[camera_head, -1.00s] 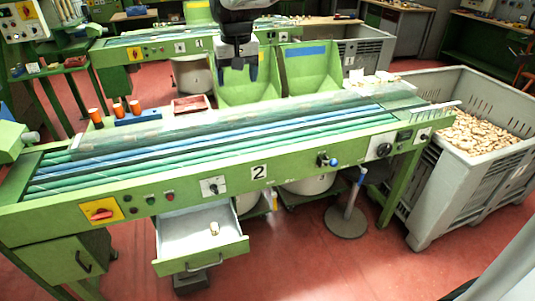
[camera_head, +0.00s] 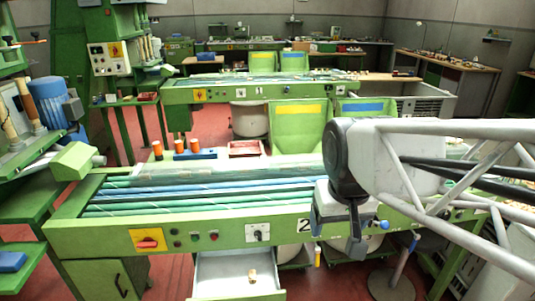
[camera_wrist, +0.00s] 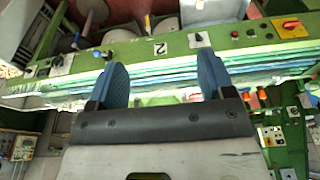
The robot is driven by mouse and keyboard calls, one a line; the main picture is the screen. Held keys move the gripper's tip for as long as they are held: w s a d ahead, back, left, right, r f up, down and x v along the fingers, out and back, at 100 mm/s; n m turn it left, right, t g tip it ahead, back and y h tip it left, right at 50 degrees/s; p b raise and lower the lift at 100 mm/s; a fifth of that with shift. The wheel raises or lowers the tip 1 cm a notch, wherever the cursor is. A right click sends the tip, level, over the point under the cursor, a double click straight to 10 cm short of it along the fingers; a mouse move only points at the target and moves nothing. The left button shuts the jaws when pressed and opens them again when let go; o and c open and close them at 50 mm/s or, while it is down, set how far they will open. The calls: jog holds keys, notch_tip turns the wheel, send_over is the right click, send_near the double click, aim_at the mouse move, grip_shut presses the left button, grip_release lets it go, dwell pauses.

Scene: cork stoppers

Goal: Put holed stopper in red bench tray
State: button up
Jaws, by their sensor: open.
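A small pale cork stopper (camera_head: 252,275) lies in the open white-lined drawer (camera_head: 218,275) under the green bench, at the bottom of the head view. It is too small to tell whether it has a hole. The red tray (camera_head: 246,148) sits at the back edge of the bench, behind the belts. My gripper (camera_head: 343,243) is open and empty in front of the bench, to the right of the drawer and above its level. Its two blue fingers show spread in the wrist view (camera_wrist: 163,78), with nothing between them. The stopper is not visible there.
Several orange cups (camera_head: 179,146) and a blue tray (camera_head: 195,155) stand left of the red tray. Green chutes (camera_head: 297,127) rise behind the bench. Knobs, including a blue one (camera_head: 383,224), stick out of the bench front. A round-footed stand (camera_head: 392,281) is at the lower right.

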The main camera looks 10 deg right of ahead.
jog(key=s+f, duration=0.3)
jog(key=s, duration=0.2)
jog(key=shift+s+d+f, duration=0.15)
jog(key=shift+s, duration=0.1)
jog(key=shift+c, duration=0.2)
dwell(1.0)
